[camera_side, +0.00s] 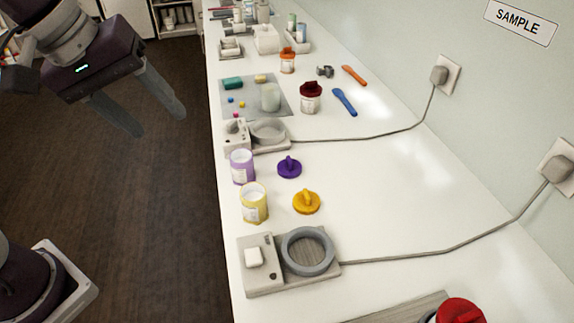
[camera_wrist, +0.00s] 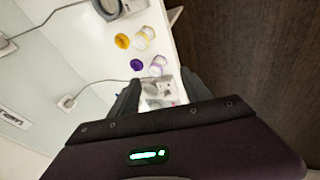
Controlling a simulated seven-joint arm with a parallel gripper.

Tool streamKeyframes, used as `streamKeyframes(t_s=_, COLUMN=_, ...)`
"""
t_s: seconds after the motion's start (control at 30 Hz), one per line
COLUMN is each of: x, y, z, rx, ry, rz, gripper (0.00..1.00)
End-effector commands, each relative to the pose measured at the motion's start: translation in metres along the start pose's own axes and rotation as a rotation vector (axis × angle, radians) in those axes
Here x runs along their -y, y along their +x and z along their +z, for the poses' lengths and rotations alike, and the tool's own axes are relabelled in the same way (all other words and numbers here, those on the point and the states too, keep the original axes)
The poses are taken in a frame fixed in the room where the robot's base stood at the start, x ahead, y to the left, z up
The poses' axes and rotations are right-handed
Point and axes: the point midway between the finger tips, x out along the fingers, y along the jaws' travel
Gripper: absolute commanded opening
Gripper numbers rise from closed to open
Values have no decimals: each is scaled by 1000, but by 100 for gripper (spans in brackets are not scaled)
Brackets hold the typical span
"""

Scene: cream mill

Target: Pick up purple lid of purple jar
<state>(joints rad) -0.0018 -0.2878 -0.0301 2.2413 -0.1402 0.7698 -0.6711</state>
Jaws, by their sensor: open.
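The purple lid (camera_side: 289,167) lies on the white counter with its raised grip upward, to the right of the purple jar (camera_side: 242,168) and apart from it. The purple jar stands upright and open, with pale contents showing. In the wrist view the purple lid (camera_wrist: 137,65) and the purple jar (camera_wrist: 157,68) sit beyond the fingers. My gripper (camera_side: 155,120) is open and empty, with its two grey fingers apart. It is out over the dark floor, left of the counter's edge, well away from the lid. It also shows in the wrist view (camera_wrist: 157,92).
A yellow lid (camera_side: 306,202) and open yellow jar (camera_side: 254,204) stand just in front. Grey devices (camera_side: 309,250) and (camera_side: 266,133) with cables flank the jars. The counter right of the lid is clear except for cables.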

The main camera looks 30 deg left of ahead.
Motion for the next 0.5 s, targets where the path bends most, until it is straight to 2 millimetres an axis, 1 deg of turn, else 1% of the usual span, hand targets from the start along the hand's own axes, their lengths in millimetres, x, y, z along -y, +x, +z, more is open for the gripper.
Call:
streamKeyframes(t_s=0.03, x=-24, y=25, z=-18, rx=41, ry=-198, rz=-7, gripper=56)
streamKeyframes(t_s=0.07, x=-38, y=42, z=-28, rx=63, ry=-340, rz=-10, gripper=56)
streamKeyframes(t_s=0.1, x=-56, y=66, z=-40, rx=90, ry=-529, rz=-16, gripper=56)
streamKeyframes(t_s=0.17, x=-78, y=106, z=-57, rx=126, ry=-806, rz=-36, gripper=56)
streamKeyframes(t_s=0.2, x=-89, y=133, z=-65, rx=146, ry=-979, rz=-52, gripper=56)
streamKeyframes(t_s=0.3, x=-107, y=192, z=-78, rx=179, ry=-1337, rz=-96, gripper=56)
streamKeyframes(t_s=0.33, x=-110, y=207, z=-80, rx=185, ry=-1421, rz=-110, gripper=56)
streamKeyframes(t_s=0.4, x=-113, y=232, z=-83, rx=193, ry=-1565, rz=-132, gripper=56)
streamKeyframes(t_s=0.5, x=-115, y=250, z=-83, rx=196, ry=-1663, rz=-148, gripper=56)
